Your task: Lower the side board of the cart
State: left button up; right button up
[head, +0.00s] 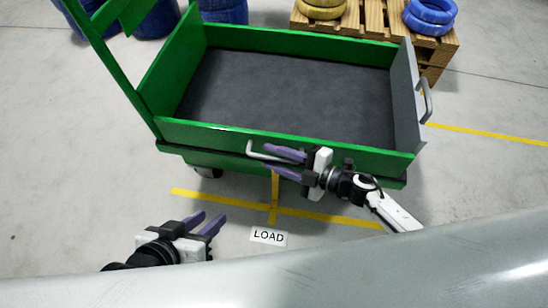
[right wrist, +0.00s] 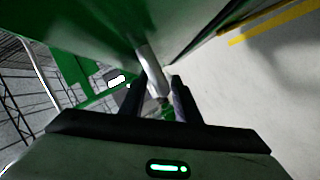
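The green cart (head: 190,131) stands with its dark grey bed (head: 290,95) facing up. Its near side board (head: 225,135) is upright and carries a bent grey metal handle (head: 262,156). My right gripper (head: 285,162) is at this handle, with its purple fingers pointing left along the board. In the right wrist view the handle (right wrist: 155,76) lies between the two fingers (right wrist: 158,100), which are apart; a firm grip does not show. My left gripper (head: 206,221) is open and empty, low in front of the cart, away from it.
The cart's right end has a grey board (head: 404,95) with its own handle (head: 427,100). A wooden pallet (head: 372,22) and blue barrels (head: 160,20) stand behind. Yellow floor lines and a LOAD sign (head: 268,236) lie in front on open floor.

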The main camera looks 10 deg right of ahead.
grip_shut()
jog(key=shift+f, duration=0.1)
